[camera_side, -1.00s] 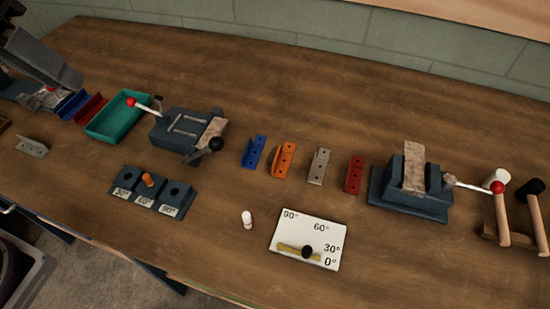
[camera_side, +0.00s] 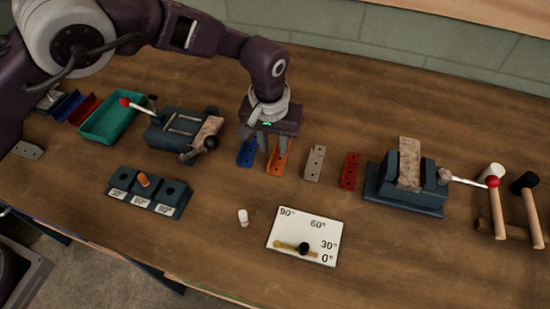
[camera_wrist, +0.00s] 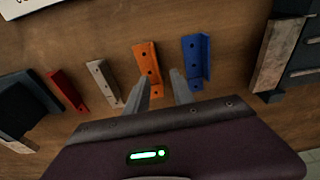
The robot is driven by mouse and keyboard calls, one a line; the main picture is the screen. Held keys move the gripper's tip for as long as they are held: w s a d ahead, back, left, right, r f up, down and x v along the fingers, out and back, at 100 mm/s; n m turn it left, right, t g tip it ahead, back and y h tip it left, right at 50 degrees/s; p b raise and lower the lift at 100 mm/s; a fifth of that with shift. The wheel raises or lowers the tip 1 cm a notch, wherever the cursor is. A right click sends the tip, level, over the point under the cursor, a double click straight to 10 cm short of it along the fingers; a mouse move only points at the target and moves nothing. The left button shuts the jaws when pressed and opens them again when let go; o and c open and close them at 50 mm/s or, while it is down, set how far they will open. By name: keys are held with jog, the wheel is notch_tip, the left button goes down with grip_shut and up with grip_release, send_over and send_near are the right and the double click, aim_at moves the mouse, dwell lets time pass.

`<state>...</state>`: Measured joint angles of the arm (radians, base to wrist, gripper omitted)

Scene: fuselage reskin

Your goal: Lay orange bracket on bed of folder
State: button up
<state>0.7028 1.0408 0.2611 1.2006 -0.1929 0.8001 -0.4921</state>
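The orange bracket (camera_side: 277,157) lies on the wooden bench between the blue bracket (camera_side: 247,153) and the grey bracket (camera_side: 315,162). It also shows in the wrist view (camera_wrist: 147,62). My gripper (camera_side: 258,146) is low over the blue and orange brackets. A blue-grey bench tool with a slotted bed (camera_side: 183,129), a red-knobbed lever and a black knob stands to the left and looks like the folder.
A red bracket (camera_side: 350,171) lies right of the grey one. A second blue-grey tool (camera_side: 405,190) with a red-knobbed lever stands further right, beside mallets (camera_side: 497,215). A green tray (camera_side: 112,122), a pin block (camera_side: 147,192) and an angle card (camera_side: 303,236) lie around.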

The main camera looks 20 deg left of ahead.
jog(key=shift+w+f, duration=0.1)
jog(key=shift+f, duration=0.3)
grip_shut()
dwell(1.1)
